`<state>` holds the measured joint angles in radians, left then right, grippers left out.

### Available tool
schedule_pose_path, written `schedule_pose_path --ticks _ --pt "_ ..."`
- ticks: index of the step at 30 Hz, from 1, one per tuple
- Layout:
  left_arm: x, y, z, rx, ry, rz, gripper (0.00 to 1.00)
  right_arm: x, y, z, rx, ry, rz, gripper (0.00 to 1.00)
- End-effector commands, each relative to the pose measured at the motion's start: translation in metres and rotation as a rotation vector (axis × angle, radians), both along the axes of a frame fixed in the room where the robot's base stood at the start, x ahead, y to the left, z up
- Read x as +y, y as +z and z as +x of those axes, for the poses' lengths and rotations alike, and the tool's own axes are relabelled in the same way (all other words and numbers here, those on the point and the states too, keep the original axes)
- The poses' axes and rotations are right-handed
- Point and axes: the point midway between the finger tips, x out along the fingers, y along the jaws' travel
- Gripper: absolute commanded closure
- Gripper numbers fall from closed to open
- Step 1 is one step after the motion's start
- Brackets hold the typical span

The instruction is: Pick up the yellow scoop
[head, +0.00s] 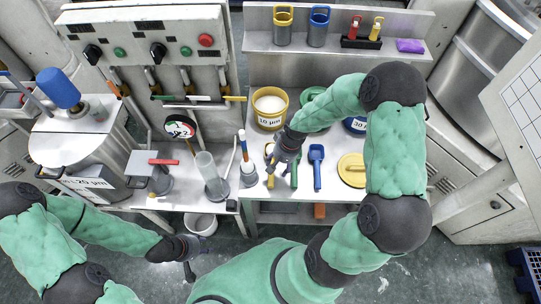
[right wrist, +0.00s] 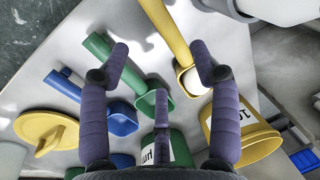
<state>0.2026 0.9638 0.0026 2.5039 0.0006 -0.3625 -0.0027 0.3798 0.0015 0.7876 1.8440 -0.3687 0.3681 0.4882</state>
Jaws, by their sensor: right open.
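The yellow scoop (head: 270,181) lies on the bench in the head view, left of a green scoop (head: 294,181) and a blue scoop (head: 317,166). In the right wrist view the yellow scoop's handle (right wrist: 164,24) runs up from its bowl, which is partly behind a finger and shows something white inside. My right gripper (head: 279,164) is over the scoops and hides part of the yellow one. Its fingers (right wrist: 160,52) are spread and empty, with the green scoop (right wrist: 128,75) also between them. My left gripper (head: 199,257) is low at the left, with fingers apart and empty, away from the scoops.
A yellow tub (head: 270,121) stands behind the yellow scoop. A yellow lid (head: 352,170) lies right of the blue scoop.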

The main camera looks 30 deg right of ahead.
Motion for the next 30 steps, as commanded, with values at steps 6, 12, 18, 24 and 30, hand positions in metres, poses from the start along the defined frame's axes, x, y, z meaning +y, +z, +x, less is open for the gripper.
schedule_pose_path --ticks 6,12,18,24,30 --pt "0.0 -0.007 0.0 0.0 0.0 0.0 0.6 0.005 -0.029 0.003 0.001 0.001 0.0 0.37" --pt "0.0 -0.011 0.0 -0.001 0.0 0.0 0.6 0.012 -0.049 0.006 0.001 0.002 0.001 0.37" --pt "0.0 -0.018 0.0 -0.001 0.0 0.0 0.6 0.017 -0.074 0.011 0.0 0.001 0.0 0.37" --pt "0.0 -0.018 0.0 -0.001 0.0 0.0 0.6 0.018 -0.08 0.011 0.0 0.0 0.0 0.37" --pt "0.0 -0.018 0.0 -0.001 0.0 0.0 0.6 0.018 -0.08 0.011 0.0 0.0 0.0 0.37"
